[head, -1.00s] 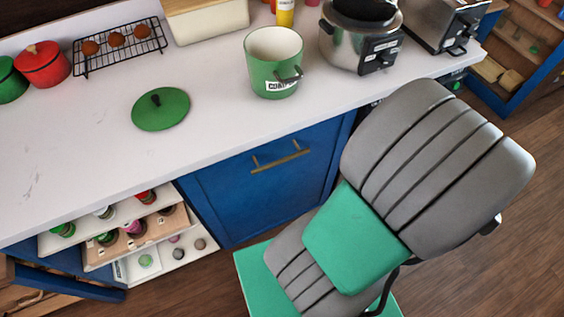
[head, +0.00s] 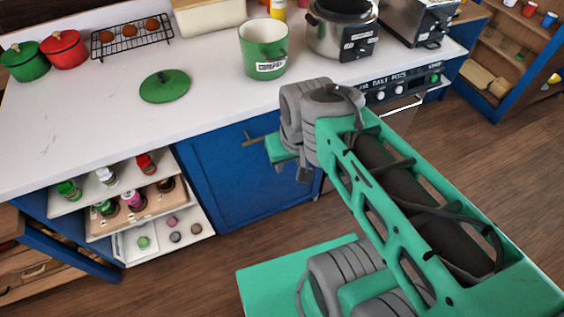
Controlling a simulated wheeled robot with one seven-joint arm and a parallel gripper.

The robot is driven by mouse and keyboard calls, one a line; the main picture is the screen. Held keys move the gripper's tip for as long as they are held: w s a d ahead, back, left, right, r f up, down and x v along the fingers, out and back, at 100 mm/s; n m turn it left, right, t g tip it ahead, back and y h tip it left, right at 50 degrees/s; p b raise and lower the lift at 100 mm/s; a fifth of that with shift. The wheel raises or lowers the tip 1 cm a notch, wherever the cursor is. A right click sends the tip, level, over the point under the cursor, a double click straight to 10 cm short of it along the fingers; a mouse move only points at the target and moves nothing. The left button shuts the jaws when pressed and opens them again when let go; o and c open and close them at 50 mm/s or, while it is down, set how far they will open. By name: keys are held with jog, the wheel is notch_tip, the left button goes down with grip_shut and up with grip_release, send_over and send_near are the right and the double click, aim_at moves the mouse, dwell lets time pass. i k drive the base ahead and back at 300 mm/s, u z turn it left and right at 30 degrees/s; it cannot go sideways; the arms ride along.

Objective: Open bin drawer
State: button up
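The bin drawer (head: 225,188) is the blue front below the white counter, and it looks closed. Its brass bar handle (head: 250,139) runs across the upper part of the front; only its left end shows. My gripper (head: 283,152), at the end of my green and grey arm, is in front of the drawer's upper right, close to the handle and covering its right end. My wrist hides the fingertips, so I cannot tell whether they touch the handle or how far apart they are.
Left of the drawer, open shelves (head: 128,205) hold several small jars. A green compost pot (head: 263,52) and a green lid (head: 165,87) lie on the counter (head: 95,125) above. An oven (head: 402,100) stands to the right. Wooden floor is free at right.

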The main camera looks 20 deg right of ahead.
aim_at(229, 167)
jog(key=z, duration=0.05)
jog(key=k, duration=0.5)
jog(key=u, duration=1.05)
jog(key=i, duration=0.7)
jog(key=u, duration=0.7)
